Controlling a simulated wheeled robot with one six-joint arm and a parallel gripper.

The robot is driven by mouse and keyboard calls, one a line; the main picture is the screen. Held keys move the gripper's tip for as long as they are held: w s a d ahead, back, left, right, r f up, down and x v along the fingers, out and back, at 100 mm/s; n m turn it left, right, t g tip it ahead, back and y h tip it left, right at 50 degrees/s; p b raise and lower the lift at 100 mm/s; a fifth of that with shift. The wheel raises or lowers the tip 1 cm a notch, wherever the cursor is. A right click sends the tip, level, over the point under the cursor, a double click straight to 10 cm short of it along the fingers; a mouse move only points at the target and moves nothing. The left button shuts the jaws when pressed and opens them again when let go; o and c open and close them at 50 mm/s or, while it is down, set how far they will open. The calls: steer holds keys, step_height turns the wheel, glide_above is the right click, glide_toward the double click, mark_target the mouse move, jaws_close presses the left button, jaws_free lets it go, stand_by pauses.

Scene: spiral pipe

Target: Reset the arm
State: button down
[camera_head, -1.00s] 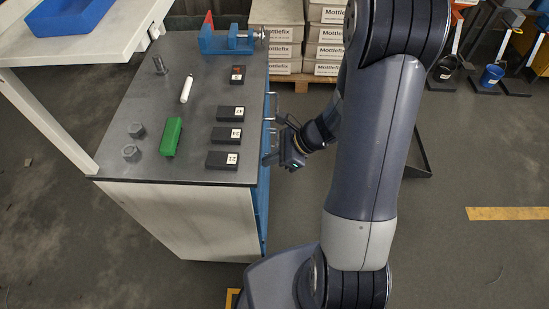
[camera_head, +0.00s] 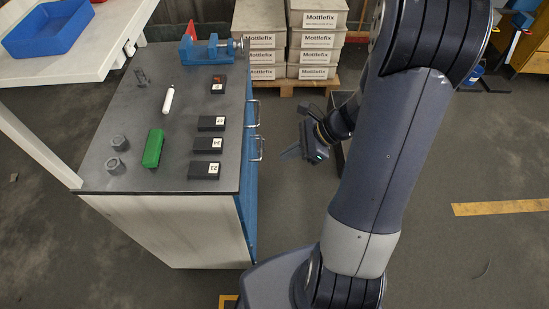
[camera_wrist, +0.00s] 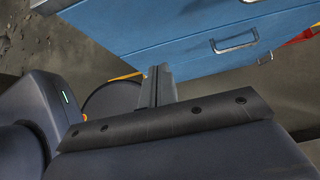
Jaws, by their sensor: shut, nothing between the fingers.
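My gripper (camera_head: 291,153) hangs in the air just right of the workbench, at about the height of its drawers, with nothing in it. In the wrist view its fingers (camera_wrist: 158,86) are together and empty. In the head view, my arm comes down from the upper right and is bent back toward the bench. The blue drawer fronts of the bench (camera_wrist: 195,30) with a metal handle fill the top of the wrist view. The handles also show on the bench side (camera_head: 258,148), a short way left of my gripper.
The bench top (camera_head: 185,107) holds a blue vise (camera_head: 205,52), a green block (camera_head: 153,148), a white cylinder (camera_head: 168,99), several dark numbered blocks (camera_head: 204,170) and metal nuts (camera_head: 117,143). Boxes (camera_head: 262,43) stand on a pallet behind. A blue bin (camera_head: 48,28) sits upper left.

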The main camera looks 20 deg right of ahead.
steer(key=shift+v, duration=0.95)
steer(key=shift+f, duration=0.1)
steer(key=b, duration=0.2)
glide_toward(244, 172)
step_height(244, 172, down, 4)
steer(key=a, duration=0.3)
steer(key=shift+w+f, duration=0.15)
steer(key=shift+w, duration=0.25)
steer(key=shift+w+a, duration=0.15)
steer(key=shift+a, duration=0.25)
